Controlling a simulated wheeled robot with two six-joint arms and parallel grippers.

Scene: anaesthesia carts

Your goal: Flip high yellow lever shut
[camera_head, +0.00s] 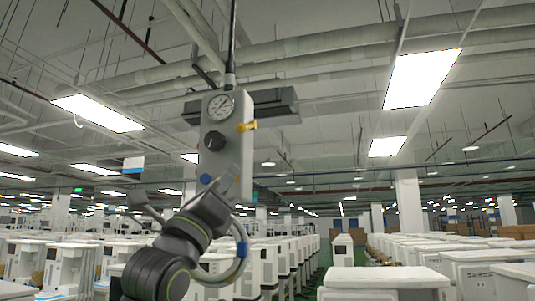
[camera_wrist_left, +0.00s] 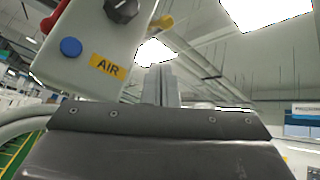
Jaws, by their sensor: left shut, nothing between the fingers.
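The high yellow lever (camera_head: 247,126) sticks out from the right side of a grey hanging box (camera_head: 240,150), level with the black knob. It also shows in the left wrist view (camera_wrist_left: 163,21), at the box's upper right edge. My left gripper (camera_head: 233,175) is in front of the lower part of the box, below the lever and apart from it. Its fingers show in the wrist view (camera_wrist_left: 161,85), closed together and empty, pointing up to the right of the box. My right gripper is not in view.
The box carries a gauge (camera_head: 221,106), a black knob (camera_head: 214,141), a blue button (camera_wrist_left: 71,47) and a yellow AIR label (camera_wrist_left: 107,67). A red part (camera_wrist_left: 54,17) is at its left edge. A hose (camera_head: 240,262) hangs below. White carts (camera_head: 385,278) fill the floor; space right of the box is clear.

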